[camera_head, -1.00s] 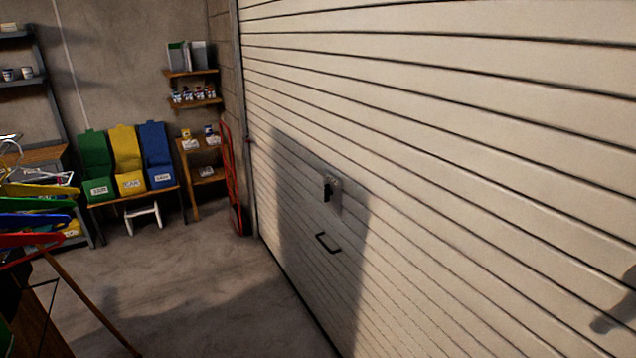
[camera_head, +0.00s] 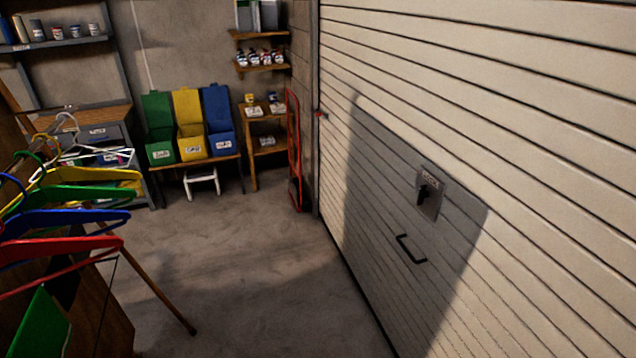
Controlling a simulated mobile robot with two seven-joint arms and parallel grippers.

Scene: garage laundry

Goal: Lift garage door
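The garage door (camera_head: 530,130) is a cream slatted door that fills the right side of the head view. It looks closed, with its lower edge down at the floor. A small metal lock plate with a dark handle (camera_head: 430,193) sits on it. Below and left of the plate is a dark pull handle (camera_head: 410,250). My shadow seems to fall over the plate and handle. Neither of my grippers shows in the head view.
Coloured hangers (camera_head: 75,220) and a wooden cabinet (camera_head: 100,310) crowd the left. A red hand truck (camera_head: 294,150) leans by the door's far end. Green, yellow and blue bins (camera_head: 190,142) stand on a bench at the back. The concrete floor (camera_head: 260,270) between is clear.

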